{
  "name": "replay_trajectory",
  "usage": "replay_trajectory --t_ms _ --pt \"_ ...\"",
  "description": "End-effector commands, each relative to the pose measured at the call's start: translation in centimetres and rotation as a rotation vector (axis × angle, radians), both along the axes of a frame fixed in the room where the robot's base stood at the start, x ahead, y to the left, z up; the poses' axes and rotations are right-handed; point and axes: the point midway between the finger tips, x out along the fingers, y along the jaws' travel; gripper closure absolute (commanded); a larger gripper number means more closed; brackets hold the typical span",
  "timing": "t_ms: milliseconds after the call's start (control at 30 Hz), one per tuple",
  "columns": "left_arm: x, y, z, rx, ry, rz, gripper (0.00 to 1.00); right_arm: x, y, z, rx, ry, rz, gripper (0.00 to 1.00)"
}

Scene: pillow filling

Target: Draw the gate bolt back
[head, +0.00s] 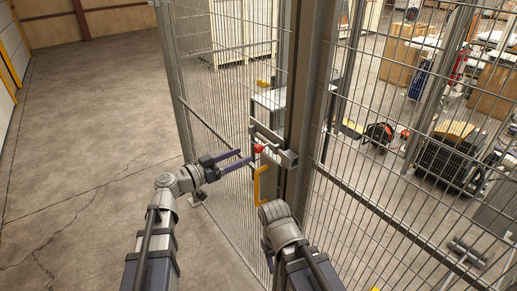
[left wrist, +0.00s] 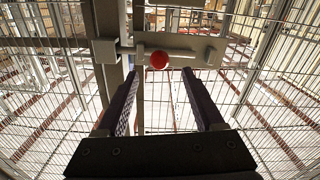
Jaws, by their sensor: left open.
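The gate bolt has a red ball knob (head: 259,148), set by a grey plate (head: 265,133) on the mesh gate (head: 225,75). In the left wrist view the knob (left wrist: 159,60) shows ahead of the fingers, and a rod runs from the plate (left wrist: 205,47) to a box-shaped keeper (left wrist: 105,50). The keeper (head: 288,158) sits on the post side. My left gripper (head: 246,157) is open, its purple fingers pointing at the knob. The knob lies just beyond the fingertips, roughly centred between them. My right arm shows at lower centre, but its gripper fingers are not visible.
A yellow handle (head: 259,186) stands on the gate below the bolt. A dark post (head: 305,90) and more mesh fence (head: 380,190) are to the right. Boxes (head: 402,52) and equipment stand behind the fence. The floor (head: 90,130) at left is clear.

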Motion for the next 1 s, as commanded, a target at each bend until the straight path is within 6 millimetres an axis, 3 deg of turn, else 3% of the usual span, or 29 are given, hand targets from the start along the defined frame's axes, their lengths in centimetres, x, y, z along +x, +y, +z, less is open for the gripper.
replay_trajectory --t_ms 167,600,1000 --pt "0.8 -1.0 0.0 0.0 0.001 -0.002 0.31 0.0 0.0 0.0 0.0 0.0 0.0 0.5" --pt "4.2 -5.8 0.0 0.001 0.003 -0.003 0.31 0.0 0.0 0.0 0.0 0.0 0.0 0.5" --pt "4.5 -6.4 0.0 0.001 0.003 -0.001 0.31 0.0 0.0 0.0 0.0 0.0 0.0 0.5"
